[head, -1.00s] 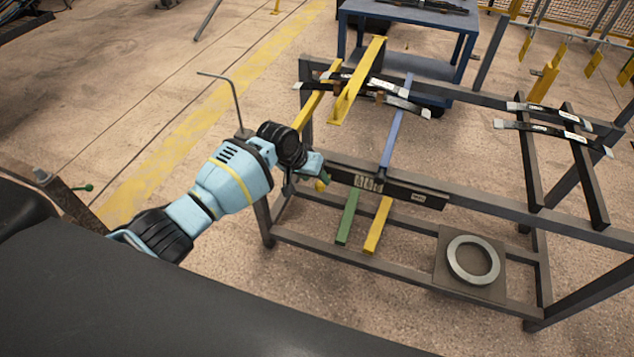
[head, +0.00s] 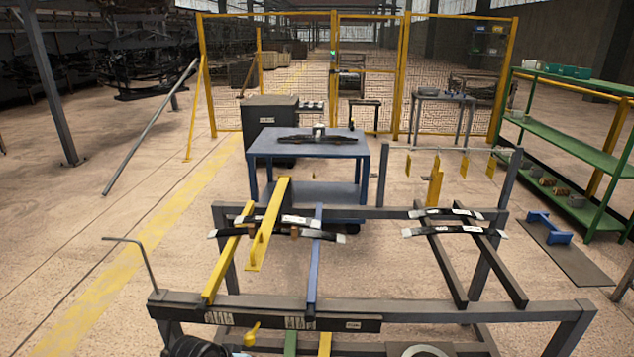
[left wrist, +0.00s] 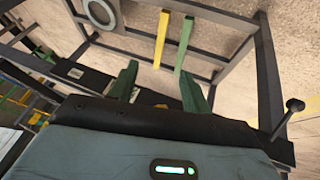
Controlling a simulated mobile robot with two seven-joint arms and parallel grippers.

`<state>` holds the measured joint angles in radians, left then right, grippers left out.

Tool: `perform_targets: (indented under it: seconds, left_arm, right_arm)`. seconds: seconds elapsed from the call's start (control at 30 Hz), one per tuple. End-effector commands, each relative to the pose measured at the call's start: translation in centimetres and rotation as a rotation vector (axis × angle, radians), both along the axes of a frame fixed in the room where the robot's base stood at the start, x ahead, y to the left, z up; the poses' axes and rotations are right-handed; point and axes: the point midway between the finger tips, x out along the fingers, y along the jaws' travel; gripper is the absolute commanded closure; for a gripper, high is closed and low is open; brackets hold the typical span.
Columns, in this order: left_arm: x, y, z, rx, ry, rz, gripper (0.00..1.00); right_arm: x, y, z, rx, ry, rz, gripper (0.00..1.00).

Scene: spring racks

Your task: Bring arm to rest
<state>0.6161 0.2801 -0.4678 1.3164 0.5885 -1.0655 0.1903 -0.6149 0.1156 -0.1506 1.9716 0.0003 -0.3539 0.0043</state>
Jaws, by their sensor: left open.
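My left gripper (left wrist: 158,70) is open in the left wrist view, with its two dark green fingers apart. I see nothing clearly held between them. Rack bars show beyond the fingertips. In the head view only the dark wrist of my left arm shows at the bottom edge, in front of the rack (head: 440,311); its fingers are not clear there. A small yellow piece (head: 252,333) shows beside that wrist. My right arm and gripper are not in view.
Dark leaf springs lie across the rack's left bars (head: 312,262) and right bars (head: 438,250). A thin bent rod (head: 147,262) rises at the rack's left corner. A blue table (head: 330,149) stands behind, green shelves (head: 570,130) at right. The floor left of the rack is clear.

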Motion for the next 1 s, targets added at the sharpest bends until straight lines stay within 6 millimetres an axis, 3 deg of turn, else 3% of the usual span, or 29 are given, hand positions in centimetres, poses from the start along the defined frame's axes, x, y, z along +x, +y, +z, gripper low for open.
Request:
perform_targets:
  seconds: [0.03, 0.2, 0.43, 0.6, 0.8, 1.0]
  left_arm:
    - [-2.1, -0.6, -1.7, -0.008, -0.008, -0.004, 0.52]
    - [-7.8, -1.6, -5.2, -0.018, -0.071, -0.005, 0.52]
    - [-15.9, -1.7, -8.0, -0.011, -0.155, 0.014, 0.52]
    - [-22.1, -0.9, -8.5, 0.019, -0.217, 0.033, 0.52]
    - [-29.0, 0.7, -7.7, 0.081, -0.284, 0.049, 0.52]
    - [-33.7, 2.2, -6.1, 0.142, -0.333, 0.049, 0.52]
  right_arm:
    - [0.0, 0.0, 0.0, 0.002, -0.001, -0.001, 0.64]
    - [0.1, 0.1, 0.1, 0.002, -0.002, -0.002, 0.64]
    - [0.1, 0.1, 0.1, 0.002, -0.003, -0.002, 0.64]
    - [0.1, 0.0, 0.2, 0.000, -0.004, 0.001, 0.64]
    - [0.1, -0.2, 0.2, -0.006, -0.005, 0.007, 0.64]
    - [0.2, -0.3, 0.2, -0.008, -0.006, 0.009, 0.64]
